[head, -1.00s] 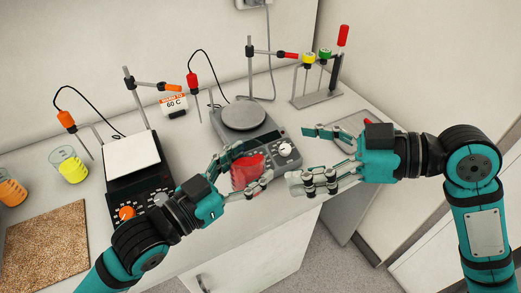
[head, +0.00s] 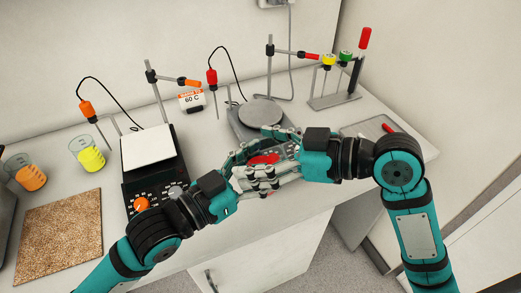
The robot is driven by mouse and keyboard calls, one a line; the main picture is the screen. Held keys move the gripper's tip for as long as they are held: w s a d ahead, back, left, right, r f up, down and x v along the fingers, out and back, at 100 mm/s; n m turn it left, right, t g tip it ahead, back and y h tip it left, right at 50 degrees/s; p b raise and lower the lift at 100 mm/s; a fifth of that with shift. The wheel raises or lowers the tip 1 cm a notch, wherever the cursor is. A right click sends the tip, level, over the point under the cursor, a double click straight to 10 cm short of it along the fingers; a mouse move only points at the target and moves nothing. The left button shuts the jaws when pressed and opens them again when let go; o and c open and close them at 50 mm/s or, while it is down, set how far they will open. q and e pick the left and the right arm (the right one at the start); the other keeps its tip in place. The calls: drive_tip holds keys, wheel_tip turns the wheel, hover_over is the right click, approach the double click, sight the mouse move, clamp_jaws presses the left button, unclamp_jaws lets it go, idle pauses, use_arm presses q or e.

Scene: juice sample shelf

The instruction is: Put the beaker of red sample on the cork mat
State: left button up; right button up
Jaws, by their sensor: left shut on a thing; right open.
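The beaker of red sample (head: 264,159) is in front of the round-topped hot plate, mostly hidden by the fingers of both grippers. My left gripper (head: 258,162) is shut on it from the left. My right gripper (head: 268,157) is open, with its fingers at the beaker from the right; I cannot tell whether they touch it. The cork mat (head: 52,238) lies bare on the counter at the lower left, well away from the beaker.
Beakers of orange (head: 26,173) and yellow (head: 88,155) sample stand behind the mat. A black hot plate with a white top (head: 148,150) stands between mat and grippers. Behind are the round-topped hot plate (head: 262,112), probe stands and a tool rack (head: 335,101). A grey tray (head: 365,127) lies right.

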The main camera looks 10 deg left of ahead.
drive_tip(key=shift+s, duration=0.15)
drive_tip(key=c, duration=1.4)
use_arm(q)
drive_tip(key=o, duration=1.2)
use_arm(e)
drive_tip(key=shift+c, duration=0.2)
use_arm(q)
drive_tip(key=o, duration=0.3)
